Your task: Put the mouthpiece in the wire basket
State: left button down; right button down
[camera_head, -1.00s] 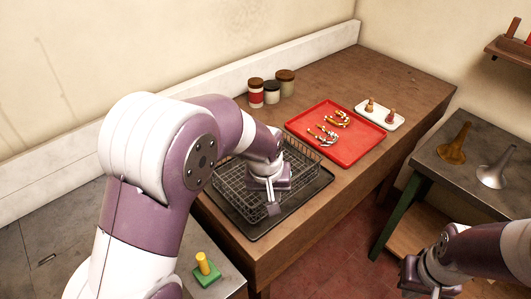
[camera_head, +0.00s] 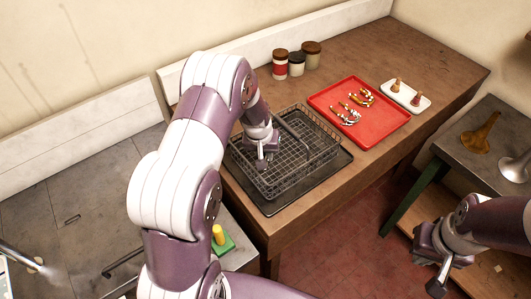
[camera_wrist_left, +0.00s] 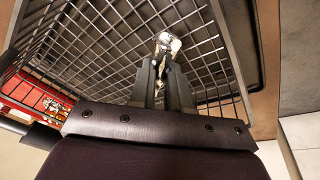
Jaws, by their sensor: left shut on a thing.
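My left gripper (camera_head: 262,163) is shut and points down over the left part of the wire basket (camera_head: 305,160). In the left wrist view, a small shiny silver piece, which looks like the mouthpiece (camera_wrist_left: 168,42), is held between the fingertips (camera_wrist_left: 164,72). The basket's dark mesh (camera_wrist_left: 95,60) fills much of that view behind it. I cannot tell how far the piece is above the basket floor. In the head view the mouthpiece is too small or hidden to make out. My right gripper (camera_head: 436,284) hangs at the lower right, away from the bench; its jaws are unclear.
The basket stands on a dark tray (camera_head: 282,206) on the wooden bench. A red tray (camera_head: 375,132) with brass and silver parts lies to its right, beside a white tray (camera_head: 415,104). Jars (camera_head: 296,63) stand behind. A green block with a yellow peg (camera_head: 219,235) is at lower left.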

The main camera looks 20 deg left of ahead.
pick_arm(q)
jog(key=shift+s+f, duration=0.15)
jog(key=shift+f, duration=0.7)
jog(key=shift+w+a+f, duration=0.1)
jog(key=shift+w+f, duration=0.1)
jog(key=shift+w, duration=0.15)
jog(key=shift+f, duration=0.1)
jog(key=c, duration=1.1)
grip_release()
jog(key=shift+s, duration=0.15)
pick_arm(e)
jog(key=shift+w+r, duration=0.1)
jog(key=shift+r, duration=0.15)
pick_arm(q)
jog(key=shift+r, duration=0.25)
pick_arm(e)
jog(key=shift+r, duration=0.1)
